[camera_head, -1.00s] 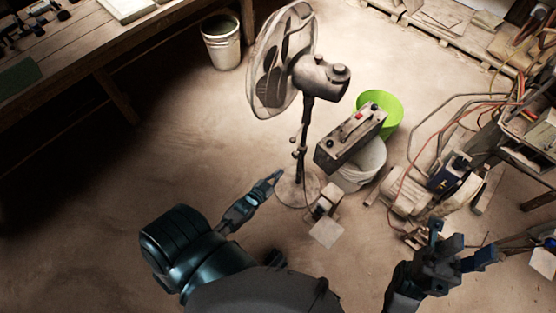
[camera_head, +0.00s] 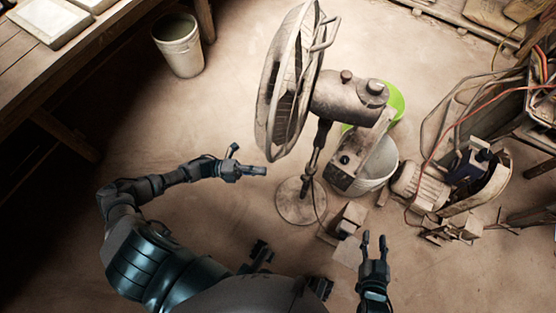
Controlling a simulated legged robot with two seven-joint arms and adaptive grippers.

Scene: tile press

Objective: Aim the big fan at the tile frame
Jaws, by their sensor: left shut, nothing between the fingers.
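The big fan (camera_head: 287,85) stands upright on a round base (camera_head: 301,200), its caged head turned toward the left and its motor housing (camera_head: 347,97) on the right. Pale rectangular slabs (camera_head: 50,20) lie on the bench at the top left; I cannot tell whether one is the tile frame. My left gripper (camera_head: 252,169) is shut and empty, left of the fan's pole and below the cage, apart from both. My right gripper (camera_head: 375,243) is open and empty, pointing up the picture at the lower right of the fan base.
A wooden bench (camera_head: 75,60) and a pale bucket (camera_head: 179,45) are at the upper left. A grey box (camera_head: 352,158), a white bucket (camera_head: 377,166) and a green bucket (camera_head: 394,100) crowd the fan's right side. A motor (camera_head: 420,188) and hoses lie farther right.

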